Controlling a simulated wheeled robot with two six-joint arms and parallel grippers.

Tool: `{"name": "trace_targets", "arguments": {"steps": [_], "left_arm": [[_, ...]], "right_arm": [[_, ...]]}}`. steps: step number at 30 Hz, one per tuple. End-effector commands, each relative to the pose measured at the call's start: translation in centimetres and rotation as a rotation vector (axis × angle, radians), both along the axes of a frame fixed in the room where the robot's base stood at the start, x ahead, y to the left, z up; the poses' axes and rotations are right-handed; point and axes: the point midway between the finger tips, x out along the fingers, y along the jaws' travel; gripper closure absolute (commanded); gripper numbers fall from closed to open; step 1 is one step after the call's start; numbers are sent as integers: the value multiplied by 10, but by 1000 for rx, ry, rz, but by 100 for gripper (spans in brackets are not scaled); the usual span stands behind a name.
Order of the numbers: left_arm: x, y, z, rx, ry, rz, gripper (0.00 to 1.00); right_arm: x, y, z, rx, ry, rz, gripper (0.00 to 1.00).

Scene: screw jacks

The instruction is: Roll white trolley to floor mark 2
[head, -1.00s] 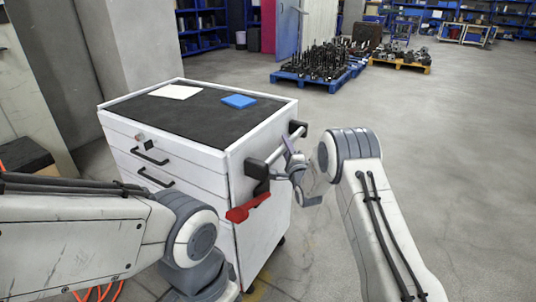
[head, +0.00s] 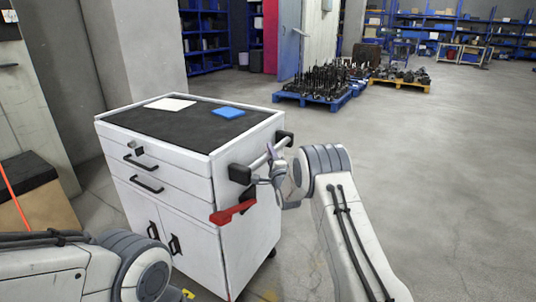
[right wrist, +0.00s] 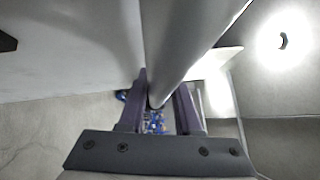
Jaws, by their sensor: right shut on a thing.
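The white trolley (head: 198,195) stands on the floor left of centre in the head view, with drawers and doors on its front and a dark top. A push bar with black end brackets runs along its right side. My right gripper (head: 277,172) is shut on this bar; the right wrist view shows the grey bar (right wrist: 178,50) between the two fingers (right wrist: 162,108). A red lever (head: 232,211) sticks out below the bar. My left arm crosses the lower left of the head view, and its gripper is out of frame. No floor mark with a readable number shows.
A white sheet (head: 170,104) and a blue item (head: 229,112) lie on the trolley top. A concrete pillar (head: 135,50) and a cardboard box (head: 40,200) stand at the left. Loaded blue (head: 315,99) and yellow pallets stand farther back. The floor (head: 430,180) at the right is open.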

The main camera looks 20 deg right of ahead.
Motion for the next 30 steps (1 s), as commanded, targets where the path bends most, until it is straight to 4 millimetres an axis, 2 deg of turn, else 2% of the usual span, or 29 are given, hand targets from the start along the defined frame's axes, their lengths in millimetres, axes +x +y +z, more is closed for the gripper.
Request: {"name": "trace_targets", "arguments": {"steps": [1,2,3,4,5,17,20,30], "left_arm": [[0,0,0,0,0,0,100],[0,0,0,0,0,0,100],[0,0,0,0,0,0,100],[0,0,0,0,0,0,100],[0,0,0,0,0,0,100],[0,0,1,0,0,0,100],[0,0,2,0,0,0,100],[0,0,6,0,0,0,100]], "right_arm": [[-1,3,-9,0,19,5,100],[-1,3,-9,0,20,5,100],[-1,3,-9,0,20,5,52],[-1,3,-9,0,19,5,41],[-1,3,-8,1,18,5,38],[-6,1,-4,1,7,1,38],[-17,1,-5,1,8,1,38],[-77,3,-14,1,12,3,38]]}}
